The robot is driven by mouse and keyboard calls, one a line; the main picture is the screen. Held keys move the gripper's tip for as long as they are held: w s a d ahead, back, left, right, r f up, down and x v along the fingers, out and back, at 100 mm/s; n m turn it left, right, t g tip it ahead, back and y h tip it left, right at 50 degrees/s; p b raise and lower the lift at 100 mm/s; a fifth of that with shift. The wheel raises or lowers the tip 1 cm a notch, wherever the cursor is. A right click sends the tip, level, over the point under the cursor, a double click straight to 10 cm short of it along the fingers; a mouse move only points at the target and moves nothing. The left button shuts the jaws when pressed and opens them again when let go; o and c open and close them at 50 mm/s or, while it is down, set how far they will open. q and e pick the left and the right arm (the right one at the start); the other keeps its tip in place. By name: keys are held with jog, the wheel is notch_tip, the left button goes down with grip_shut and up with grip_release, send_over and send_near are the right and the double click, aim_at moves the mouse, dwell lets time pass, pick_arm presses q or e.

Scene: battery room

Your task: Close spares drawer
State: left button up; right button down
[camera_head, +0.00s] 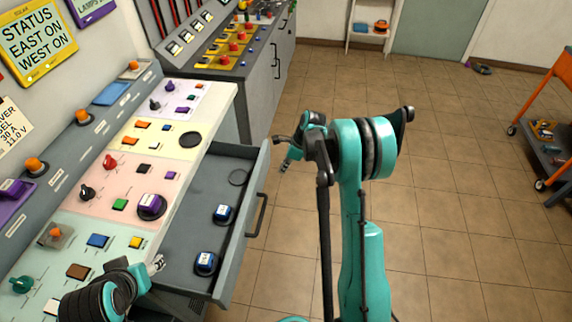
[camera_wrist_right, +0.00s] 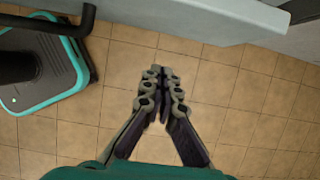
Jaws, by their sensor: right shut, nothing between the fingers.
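The spares drawer (camera_head: 196,225) is pulled out from under the control desk, with its inside in plain view. Its grey front panel (camera_head: 236,255) carries a dark bar handle (camera_head: 258,215) on the outer face. My right gripper (camera_head: 284,169) is just beyond the panel's far right end, over the floor, apart from the handle. In the right wrist view the right gripper (camera_wrist_right: 163,72) has its fingers together with nothing between them. My left gripper (camera_head: 158,264) is low over the desk's near edge beside the drawer; its finger opening is too small to judge.
The desk top (camera_head: 130,150) holds knobs and buttons. An orange cart (camera_head: 553,160) stands far right.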

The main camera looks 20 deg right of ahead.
jog(key=w+a+f+b, duration=0.2)
jog(key=w+a+f, duration=0.1)
jog(key=a, duration=0.1)
jog(key=shift+a+f, duration=0.25)
jog(key=shift+f, duration=0.05)
send_over(219, 174)
jog(key=shift+w, duration=0.1)
dwell(0.7)
dwell(0.3)
